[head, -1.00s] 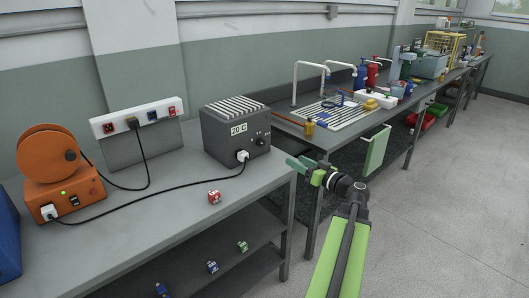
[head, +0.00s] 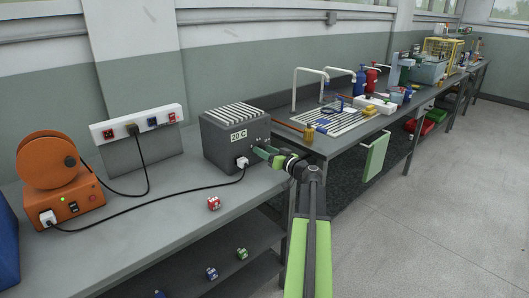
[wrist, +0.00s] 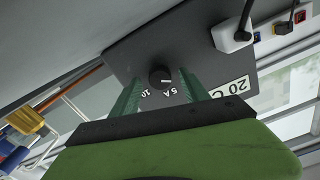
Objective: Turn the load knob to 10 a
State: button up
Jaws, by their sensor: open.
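The load box (head: 228,140) is a dark grey case with white slats on top and a "20 C" label, standing on the bench. Its black round load knob (wrist: 160,76) shows in the wrist view, with "5 A" and "10" printed beside it. A small white mark on the knob appears to point towards the "5 A" side. My gripper (head: 263,153) is at the box's front face, with its green fingers open on either side of the knob. I cannot tell whether they touch it. In the head view my gripper hides the knob.
A white plug (head: 242,162) with a black cable sits in the box front, close to my gripper. An orange reel unit (head: 62,180), a socket strip (head: 136,124) and a red block (head: 214,203) are to the left. A second bench (head: 340,148) stands to the right.

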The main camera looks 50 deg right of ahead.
jog(key=shift+c, duration=0.2)
grip_shut()
jog(key=shift+a, duration=0.15)
